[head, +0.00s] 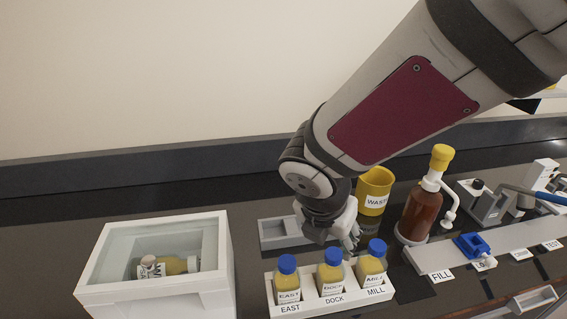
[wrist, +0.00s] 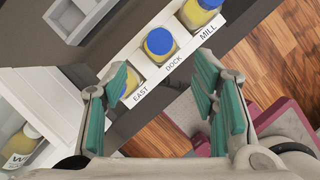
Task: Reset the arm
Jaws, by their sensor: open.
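My gripper (head: 345,232) is at the end of my arm, which reaches in from the upper right in the head view. It hangs above and behind the white rack (head: 352,293) of blue-capped bottles. In the wrist view my gripper (wrist: 160,105) has its teal finger pads wide apart, with nothing between them. The rack's EAST bottle (head: 287,280), DOCK bottle (head: 330,272) and MILL bottle (head: 371,262) stand upright in labelled slots. In the wrist view the East bottle is partly hidden by the left finger.
A white open box (head: 218,262) at left holds a bottle (head: 176,266) lying on its side. Behind the rack are a grey tray (head: 272,233) and a yellow WASTE cup (head: 374,190). A brown pump bottle (head: 420,212) and a strip with a blue part (head: 470,246) stand right.

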